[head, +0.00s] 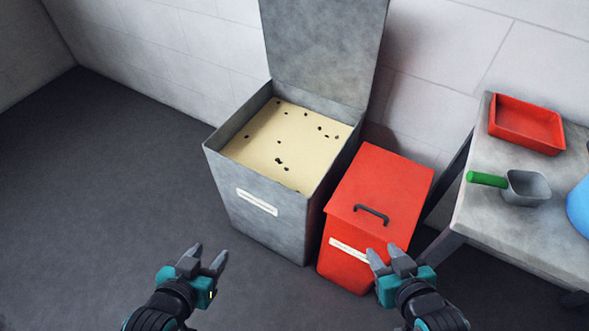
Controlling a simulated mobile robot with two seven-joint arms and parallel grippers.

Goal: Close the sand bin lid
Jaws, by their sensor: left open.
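The grey metal sand bin (272,222) stands against the wall in the middle of the head view. Pale sand (275,140) with several dark specks fills it near the rim. Its grey lid (325,50) stands open, upright at the back edge, with its top cut off by the picture. My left gripper (209,257) is open and empty, in front of the bin and to its left. My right gripper (389,254) is in front of the red bin's lower right part and looks empty; its fingers appear slightly apart.
A red bin (350,262) with a closed lid and black handle (371,214) stands right beside the sand bin. A grey table (478,228) at the right bears a red tray (527,125), a green-handled scoop (526,187) and a partly visible blue object (580,205). The floor at left is clear.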

